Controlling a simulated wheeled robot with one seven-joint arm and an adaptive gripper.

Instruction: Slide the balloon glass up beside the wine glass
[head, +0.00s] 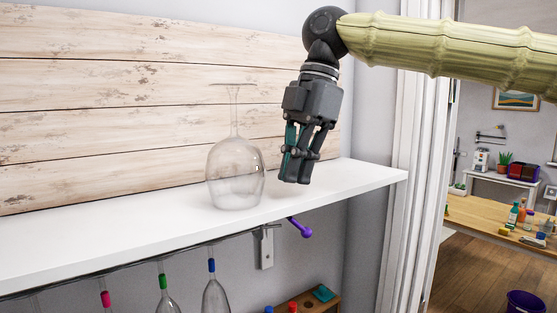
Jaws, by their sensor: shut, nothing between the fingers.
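A clear, wide-bowled stemmed glass (235,170) stands upside down on the white shelf (120,238), rim down and foot up. Its round bowl suggests the balloon glass. My gripper (296,180) points down just right of this glass, its fingers shut and empty, with a small gap seen between them and the bowl. Below the shelf hang clear glasses, one with a green band (165,290) and one with a blue band (215,290); their lower parts are cut off. I cannot tell which glass is the wine glass.
A pale plank wall (120,90) stands behind the shelf. A metal bracket (267,248) and a purple-tipped piece (300,228) are under the front edge. The shelf right of my gripper is bare to its end. A wooden holder (315,302) sits lower down.

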